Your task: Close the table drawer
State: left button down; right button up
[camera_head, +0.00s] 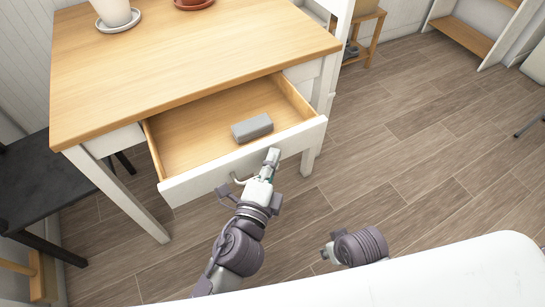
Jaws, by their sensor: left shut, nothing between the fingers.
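The table (190,60) has a light wood top and white legs. Its drawer (195,140) is pulled well out towards me, with a white front panel (215,180) and a curved handle (239,179). A grey block (252,127) lies inside the drawer, near its front right. My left gripper (271,157) is shut and empty at the drawer front, right of the handle. I cannot tell whether its tips touch the panel. My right gripper (328,252) is low, right of the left arm and clear of the drawer; its fingers are too small to read.
A white pot on a saucer (118,21) and a brown dish (194,3) stand on the tabletop. A dark bench (40,180) is at the left. A wooden stool (368,25) and a shelf (465,37) stand at the back right. The wooden floor (420,150) at the right is clear.

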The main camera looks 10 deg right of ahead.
aim_at(233, 109)
pick_arm(q)
jog(key=shift+w, duration=0.2)
jog(key=w+a, duration=0.1)
jog(key=w, duration=0.2)
jog(key=w+a+p, duration=0.1)
jog(key=w, duration=0.2)
jog(key=w+a+p, duration=0.1)
jog(key=w, duration=0.2)
jog(key=shift+w+a+r, duration=0.1)
jog(key=shift+w+r, duration=0.05)
jog(key=shift+w, duration=0.15)
jog(key=w, duration=0.2)
jog(key=w+a, duration=0.1)
jog(key=w, duration=0.1)
jog(key=w+a, duration=0.1)
jog(key=w, duration=0.2)
jog(key=w+a, duration=0.1)
jog(key=w, duration=0.3)
jog(key=shift+a, duration=0.35)
jog(key=shift+w+a, duration=0.15)
jog(key=shift+w, duration=0.3)
jog(key=shift+w+a+r, duration=0.1)
jog(key=shift+a, duration=0.05)
pick_arm(e)
jog(key=f, duration=0.5)
jog(key=shift+s+a+f, duration=0.1)
jog(key=shift+s+f, duration=0.2)
jog(key=shift+s, duration=0.05)
